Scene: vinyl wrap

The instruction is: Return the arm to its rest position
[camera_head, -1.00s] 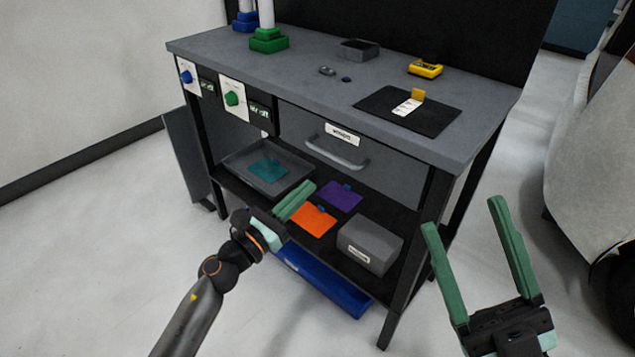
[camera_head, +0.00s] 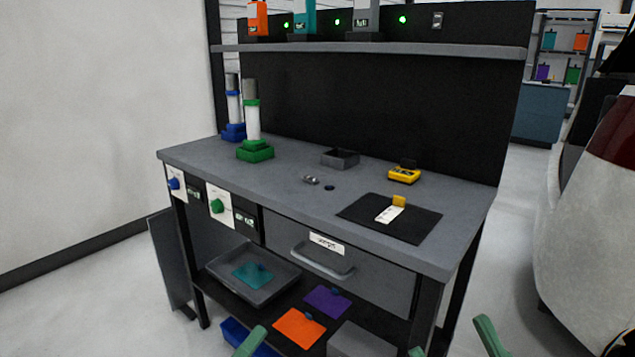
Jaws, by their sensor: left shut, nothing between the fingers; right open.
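My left gripper (camera_head: 250,342) shows only its green fingertips at the bottom edge, in front of the workbench's lower shelf. The fingers are together with nothing between them. Its arm is out of view below. My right gripper (camera_head: 453,347) shows only its two fingertips at the bottom edge, right of the workbench. They are wide apart with nothing between them. The rest of the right arm is out of view.
The workbench (camera_head: 290,205) holds a black mat (camera_head: 421,224), a yellow device (camera_head: 404,175), a small grey tray (camera_head: 340,158) and green (camera_head: 255,152) and blue stands. Below are a grey tray (camera_head: 225,277) and orange (camera_head: 299,327) and purple sheets. A car (camera_head: 590,220) stands right.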

